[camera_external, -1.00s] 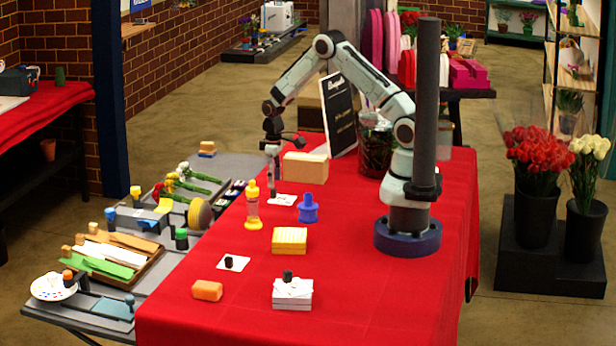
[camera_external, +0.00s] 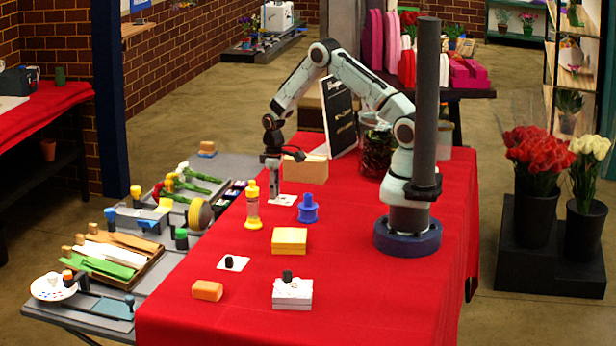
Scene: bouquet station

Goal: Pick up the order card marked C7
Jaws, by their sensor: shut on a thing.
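A white order card (camera_external: 287,199) lies on the red tablecloth near the left edge, below my gripper (camera_external: 273,199). My gripper points down with its fingertips at this card's left part, shut on what seems to be its dark knob, which the fingers hide. A second white card (camera_external: 241,264) with a black knob lies nearer the camera. A third white card (camera_external: 299,286) with a black knob rests on a white block stack. No marking can be read on any card, so I cannot tell which is C7.
A yellow bottle (camera_external: 253,212) and a blue knobbed object (camera_external: 308,209) stand close by. A tan box (camera_external: 305,169) is behind and right of my gripper. A yellow block (camera_external: 289,241) and an orange block (camera_external: 207,291) lie nearer. The cloth's front right is clear.

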